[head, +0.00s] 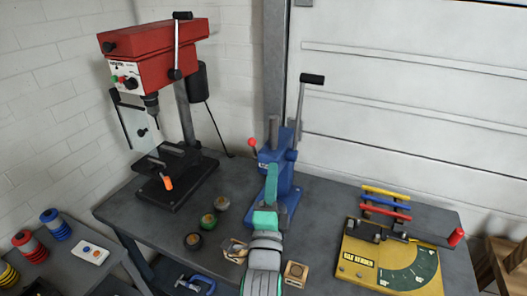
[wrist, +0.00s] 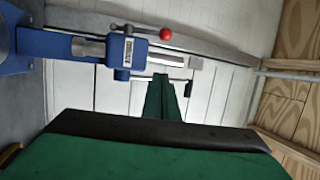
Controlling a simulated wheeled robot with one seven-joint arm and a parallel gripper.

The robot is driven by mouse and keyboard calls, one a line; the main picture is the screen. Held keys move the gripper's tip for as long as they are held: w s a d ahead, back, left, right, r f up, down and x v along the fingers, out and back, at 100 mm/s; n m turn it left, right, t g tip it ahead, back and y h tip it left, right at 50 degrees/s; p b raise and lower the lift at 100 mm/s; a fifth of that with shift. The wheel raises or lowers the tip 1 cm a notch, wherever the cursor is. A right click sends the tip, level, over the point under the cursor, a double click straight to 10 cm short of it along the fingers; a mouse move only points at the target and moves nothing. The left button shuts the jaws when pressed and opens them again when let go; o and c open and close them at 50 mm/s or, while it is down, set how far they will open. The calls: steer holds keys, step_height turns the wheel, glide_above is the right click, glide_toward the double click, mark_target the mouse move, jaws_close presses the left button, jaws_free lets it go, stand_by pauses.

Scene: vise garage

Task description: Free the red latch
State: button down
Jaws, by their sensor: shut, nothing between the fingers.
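A red ball knob (head: 252,143) sits on a thin stem at the upper left of the blue press (head: 283,168); I take it for the red latch. In the wrist view the same red knob (wrist: 165,34) shows beside the press head (wrist: 115,50), which appears turned sideways. My gripper (head: 271,172) is shut and empty, its green fingers pointing up in front of the press, below the knob in the picture. In the wrist view my gripper (wrist: 161,80) shows apart from the knob. My fingers and wrist hide part of the press's lower front.
A red drill press (head: 155,53) stands at the left rear of the grey bench (head: 150,226). Several round pots (head: 208,221) lie left of my wrist. A wooden block (head: 295,271) and a yellow bar bender (head: 370,262) are to the right. A black-handled lever (head: 312,79) rises behind the press.

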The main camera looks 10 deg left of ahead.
mark_target(268, 155)
steer(key=x, duration=0.9)
steer(key=shift+w+r, duration=0.1)
steer(key=shift+w, duration=0.1)
steer(key=shift+s+a, duration=0.2)
steer(key=shift+a, duration=0.8)
steer(key=shift+s+a+f, duration=0.15)
steer(key=shift+s+a, duration=0.05)
steer(key=shift+a, duration=0.25)
steer(key=shift+s+a+f, duration=0.2)
steer(key=shift+s+a, duration=0.05)
steer(key=shift+a, duration=0.15)
